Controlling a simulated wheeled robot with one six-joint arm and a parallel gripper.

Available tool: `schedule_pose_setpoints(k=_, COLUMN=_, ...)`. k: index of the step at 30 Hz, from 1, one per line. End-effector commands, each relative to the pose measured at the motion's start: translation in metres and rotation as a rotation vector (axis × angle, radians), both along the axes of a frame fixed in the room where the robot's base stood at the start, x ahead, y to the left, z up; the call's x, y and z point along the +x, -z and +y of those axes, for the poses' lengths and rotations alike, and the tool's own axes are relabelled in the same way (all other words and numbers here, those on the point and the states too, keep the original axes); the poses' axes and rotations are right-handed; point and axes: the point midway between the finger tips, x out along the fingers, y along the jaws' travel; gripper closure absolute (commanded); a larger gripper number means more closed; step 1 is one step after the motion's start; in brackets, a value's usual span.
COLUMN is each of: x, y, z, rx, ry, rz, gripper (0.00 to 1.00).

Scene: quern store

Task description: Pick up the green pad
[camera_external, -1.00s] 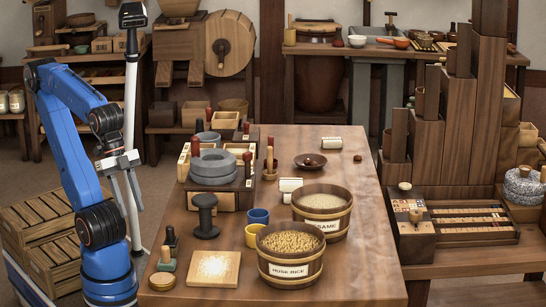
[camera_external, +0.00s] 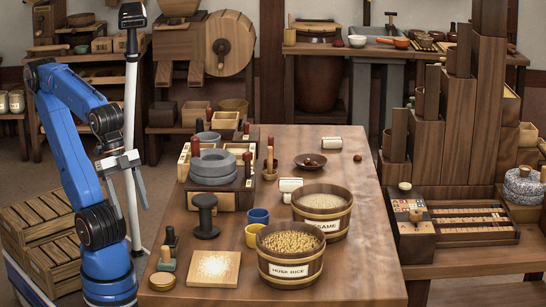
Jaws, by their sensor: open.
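A small green piece (camera_external: 166,265), perhaps the green pad, lies at the table's near left corner. A short wooden-topped piece stands on it, so only part of its green surface shows. A dark green knobbed piece (camera_external: 172,240) stands just behind it. My gripper (camera_external: 130,200) is open and empty. It hangs pointing down at the left of the table, higher than and to the left of the green piece, and touches nothing.
The husk rice tub (camera_external: 290,268) stands to the right. A white pole (camera_external: 131,130) rises beside my arm. The table's right side is mostly clear.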

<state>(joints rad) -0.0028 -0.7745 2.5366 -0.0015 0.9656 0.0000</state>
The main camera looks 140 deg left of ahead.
Motion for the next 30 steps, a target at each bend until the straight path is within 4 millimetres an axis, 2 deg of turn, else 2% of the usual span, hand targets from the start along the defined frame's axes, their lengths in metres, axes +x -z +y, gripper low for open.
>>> schedule_pose_setpoints(k=5, x=0.004, y=-0.004, z=0.0, rx=0.005, ry=0.015, rz=0.005, gripper=0.35)
schedule_pose_setpoints(k=10, x=0.028, y=-0.031, z=-0.004, rx=0.039, ry=0.128, rz=0.037, gripper=0.35)
schedule_pose_setpoints(k=21, x=0.118, y=-0.11, z=-0.021, rx=0.134, ry=0.555, rz=0.134, gripper=0.35)
schedule_pose_setpoints(k=30, x=0.197, y=-0.156, z=-0.039, rx=0.181, ry=0.919, rz=0.186, gripper=0.35)
